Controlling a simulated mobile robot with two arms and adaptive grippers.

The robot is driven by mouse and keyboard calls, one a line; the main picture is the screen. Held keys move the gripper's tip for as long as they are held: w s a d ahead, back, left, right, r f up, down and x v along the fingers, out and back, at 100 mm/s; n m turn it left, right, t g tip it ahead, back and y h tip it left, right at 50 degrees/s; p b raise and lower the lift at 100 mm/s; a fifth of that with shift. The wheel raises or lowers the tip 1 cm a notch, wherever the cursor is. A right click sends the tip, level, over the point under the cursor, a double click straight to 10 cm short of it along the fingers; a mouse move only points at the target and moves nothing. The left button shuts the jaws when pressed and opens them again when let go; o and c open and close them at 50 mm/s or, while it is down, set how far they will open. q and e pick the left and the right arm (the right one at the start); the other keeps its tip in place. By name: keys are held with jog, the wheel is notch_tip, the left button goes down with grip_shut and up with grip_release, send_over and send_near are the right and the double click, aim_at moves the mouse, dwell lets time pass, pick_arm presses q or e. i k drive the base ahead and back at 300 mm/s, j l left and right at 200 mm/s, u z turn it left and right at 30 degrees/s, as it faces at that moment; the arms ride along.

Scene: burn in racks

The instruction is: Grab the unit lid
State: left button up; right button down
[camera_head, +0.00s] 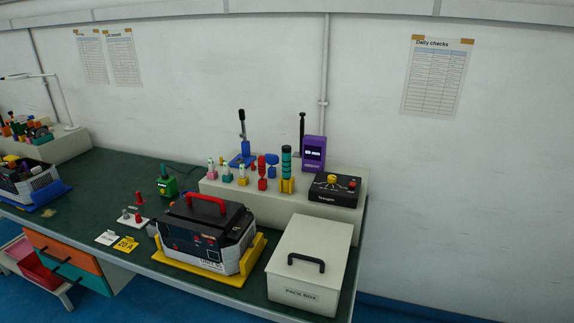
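The unit (210,245) is a grey and black box in a yellow cradle (258,247) near the front edge of the bench. Its black lid (215,217) lies on top, with a red handle (206,199) standing up from it. The lid appears seated on the unit. Neither of my grippers shows in the head view.
A pale box marked "PACK BOX" (328,244), with a black handle, stands right of the unit by the bench's right end. Behind is a beige riser (276,204) with several coloured tools and a black control box (336,189). Small cards (126,244) lie left of the unit.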

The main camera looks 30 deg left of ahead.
aim_at(218, 213)
jog(key=u, duration=1.55)
